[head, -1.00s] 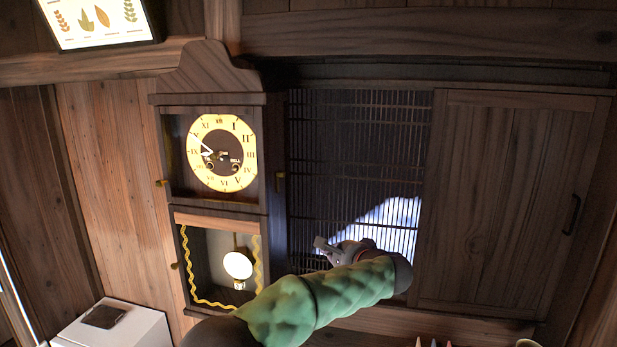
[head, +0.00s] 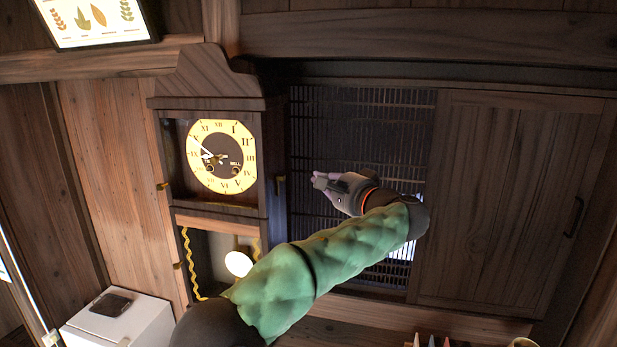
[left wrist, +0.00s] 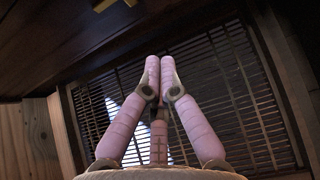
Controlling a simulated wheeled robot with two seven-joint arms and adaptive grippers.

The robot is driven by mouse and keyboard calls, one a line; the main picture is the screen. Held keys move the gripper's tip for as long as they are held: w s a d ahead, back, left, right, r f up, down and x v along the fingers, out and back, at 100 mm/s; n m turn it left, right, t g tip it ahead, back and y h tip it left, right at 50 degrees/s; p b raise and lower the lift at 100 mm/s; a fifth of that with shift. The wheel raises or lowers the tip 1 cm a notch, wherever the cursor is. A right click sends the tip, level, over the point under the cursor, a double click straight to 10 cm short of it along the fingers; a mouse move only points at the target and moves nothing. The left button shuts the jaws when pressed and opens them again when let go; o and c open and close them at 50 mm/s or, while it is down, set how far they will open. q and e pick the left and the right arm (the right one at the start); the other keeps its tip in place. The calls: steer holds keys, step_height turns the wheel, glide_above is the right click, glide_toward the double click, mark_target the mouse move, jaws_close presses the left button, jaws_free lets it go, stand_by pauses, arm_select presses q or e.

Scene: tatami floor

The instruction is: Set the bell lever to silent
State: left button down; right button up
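The wall clock (head: 220,157) has a dark wooden case and a yellow dial with the word BELL on it. A brass piece (left wrist: 115,4), seemingly the same lever, is cut off by the top edge of the left wrist view. My left gripper (head: 320,181) is just right of the lever at about its height, apart from it. In the left wrist view its pink fingers (left wrist: 160,75) meet at the tips with nothing between them. My right gripper is in neither view.
A dark slatted lattice (head: 345,130) is behind my left gripper, with a wooden sliding door (head: 495,200) at its right. A white box (head: 125,325) with a dark item on top is at lower left. The clock's pendulum (head: 238,263) hangs below the dial.

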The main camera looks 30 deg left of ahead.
arm_select(q)
steer(key=p+x, duration=0.3)
steer(key=x, duration=0.6)
steer(key=shift+s+d, duration=0.2)
steer(key=shift+s, duration=0.75)
steer(key=shift+s+d, duration=0.2)
steer(key=shift+s, duration=0.8)
steer(key=shift+w+f, duration=0.1)
